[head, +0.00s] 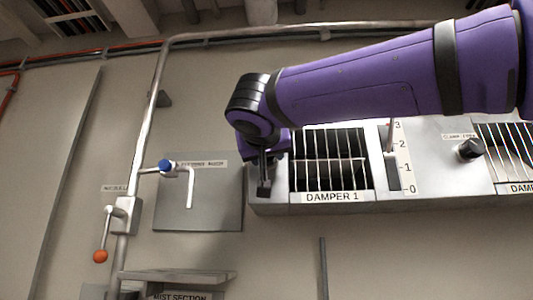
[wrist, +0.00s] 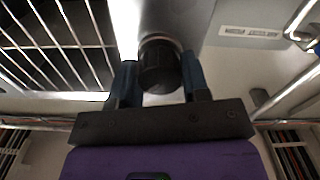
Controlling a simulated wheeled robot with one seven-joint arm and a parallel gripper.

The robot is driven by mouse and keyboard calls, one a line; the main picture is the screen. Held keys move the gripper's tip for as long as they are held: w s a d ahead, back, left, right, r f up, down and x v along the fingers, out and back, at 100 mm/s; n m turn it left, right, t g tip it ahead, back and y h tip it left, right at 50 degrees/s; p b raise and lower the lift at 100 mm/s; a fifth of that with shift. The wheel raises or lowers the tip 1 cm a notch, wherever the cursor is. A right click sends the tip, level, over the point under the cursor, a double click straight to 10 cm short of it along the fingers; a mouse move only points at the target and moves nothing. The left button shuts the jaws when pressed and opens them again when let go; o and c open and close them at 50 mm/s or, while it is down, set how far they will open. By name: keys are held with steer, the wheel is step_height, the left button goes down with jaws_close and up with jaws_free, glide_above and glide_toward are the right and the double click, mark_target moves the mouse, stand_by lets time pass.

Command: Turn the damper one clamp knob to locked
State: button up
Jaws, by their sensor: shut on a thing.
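The damper one clamp knob (wrist: 159,66) is a black round knob on the grey panel, seen in the wrist view. My gripper (wrist: 160,80) has one finger on each side of it and is shut on it. In the head view my gripper (head: 264,175) is at the left end of the panel, beside the DAMPER 1 grille (head: 330,160), and the arm hides the knob there. The knob's pointer and any lock marks cannot be made out.
A lever with a 0 to 3 scale (head: 397,160) is right of the grille. A second black knob (head: 470,149) sits further right. Left are a blue-capped valve (head: 166,166), a grey plate (head: 215,215) and an orange-ended handle (head: 100,256). A ledge (head: 178,275) juts out below.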

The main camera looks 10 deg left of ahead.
steer(key=n, duration=1.3)
steer(key=shift+f+n, duration=0.1)
steer(key=shift+n, duration=0.3)
steer(key=shift+a+n, duration=0.1)
steer(key=shift+n, duration=1.9)
steer(key=o, duration=0.9)
